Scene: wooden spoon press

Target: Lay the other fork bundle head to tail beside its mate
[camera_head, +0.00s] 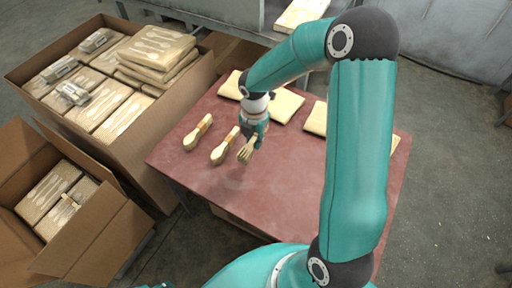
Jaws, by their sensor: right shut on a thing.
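My right gripper (258,136), at the end of the teal arm, is over the middle-left of the red table and shut on a pale wooden bundle (246,151). The tined end of this fork bundle shows below the fingers, pointing toward the near side; the rest is hidden by the gripper. Just left of it lies a banded wooden bundle (222,151), apart from a further banded bundle (194,138) at the left. Both have wide rounded near ends and orange bands; I cannot tell which is the mate. I cannot tell whether the held bundle touches the table. My left gripper is out of view.
Pale flat packs (286,106) lie along the back of the red table (210,178), partly behind my arm. Open cartons with printed packs stand left of the table: a large one (178,112) and a smaller one (92,237). The table's near middle is clear.

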